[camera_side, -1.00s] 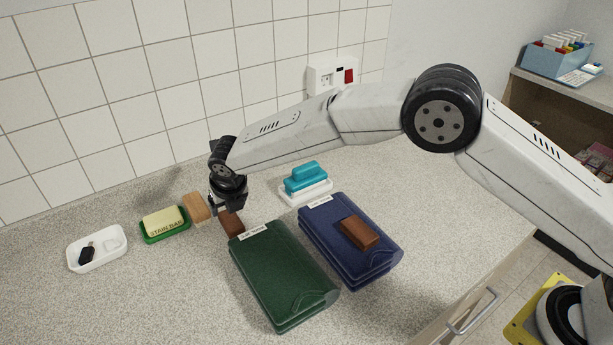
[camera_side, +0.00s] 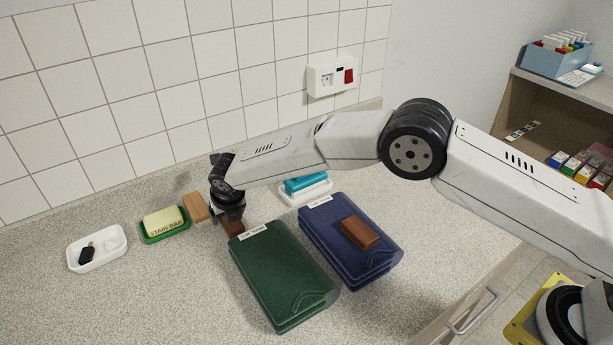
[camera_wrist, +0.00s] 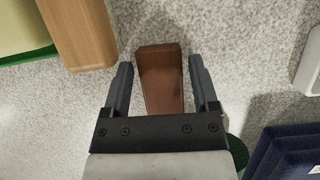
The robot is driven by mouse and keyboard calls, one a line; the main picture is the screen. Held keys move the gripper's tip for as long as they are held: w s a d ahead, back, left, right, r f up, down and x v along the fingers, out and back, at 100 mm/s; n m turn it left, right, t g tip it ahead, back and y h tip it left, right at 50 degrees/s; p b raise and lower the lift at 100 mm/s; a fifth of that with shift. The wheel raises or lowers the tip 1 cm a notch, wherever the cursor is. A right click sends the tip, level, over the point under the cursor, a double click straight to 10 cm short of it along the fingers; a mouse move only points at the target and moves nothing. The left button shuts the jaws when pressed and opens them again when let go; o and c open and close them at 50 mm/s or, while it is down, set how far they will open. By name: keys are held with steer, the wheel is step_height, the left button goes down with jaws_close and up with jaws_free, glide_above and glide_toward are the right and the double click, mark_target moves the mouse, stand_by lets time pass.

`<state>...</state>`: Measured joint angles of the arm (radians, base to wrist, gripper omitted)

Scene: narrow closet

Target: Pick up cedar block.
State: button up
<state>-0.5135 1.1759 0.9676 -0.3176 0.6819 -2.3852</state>
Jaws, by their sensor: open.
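A reddish-brown wooden block (camera_wrist: 160,75) lies on the speckled counter between my fingers in the wrist view. It shows partly below my gripper in the side view (camera_side: 233,230). My gripper (camera_wrist: 161,68) is open, with one finger on each side of this block and slim gaps visible. In the side view my gripper (camera_side: 228,214) is low over the block and hides part of it. A paler tan wooden block (camera_side: 195,207) stands just left, also in the wrist view (camera_wrist: 82,30). Another reddish-brown block (camera_side: 360,233) lies on the navy folded bundle. No cedar label is readable.
The navy bundle (camera_side: 330,225) and a green bundle (camera_side: 280,275) lie to the right and front. A stain bar on a green dish (camera_side: 165,224) and a white tray (camera_side: 97,249) are left. A teal brush (camera_side: 305,184) is behind. The front left counter is clear.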

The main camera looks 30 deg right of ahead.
stand_by(0.5)
steer(key=c, duration=1)
steer(key=shift+r, duration=0.85)
steer(key=shift+v, duration=0.85)
steer(key=s+d+r, duration=0.1)
steer(key=s+r, duration=0.2)
steer(key=s+d+r, duration=0.2)
steer(key=s+r, duration=0.1)
steer(key=s, duration=0.1)
steer(key=s+d+r, duration=0.1)
steer(key=s+r, duration=0.2)
steer(key=shift+s+d, duration=0.35)
steer(key=shift+d, duration=0.05)
steer(key=shift+s+d+r, duration=0.15)
steer(key=shift+s+d, duration=0.05)
steer(key=shift+s, duration=0.2)
steer(key=shift+s+d+r, duration=0.15)
steer(key=shift+s, duration=0.25)
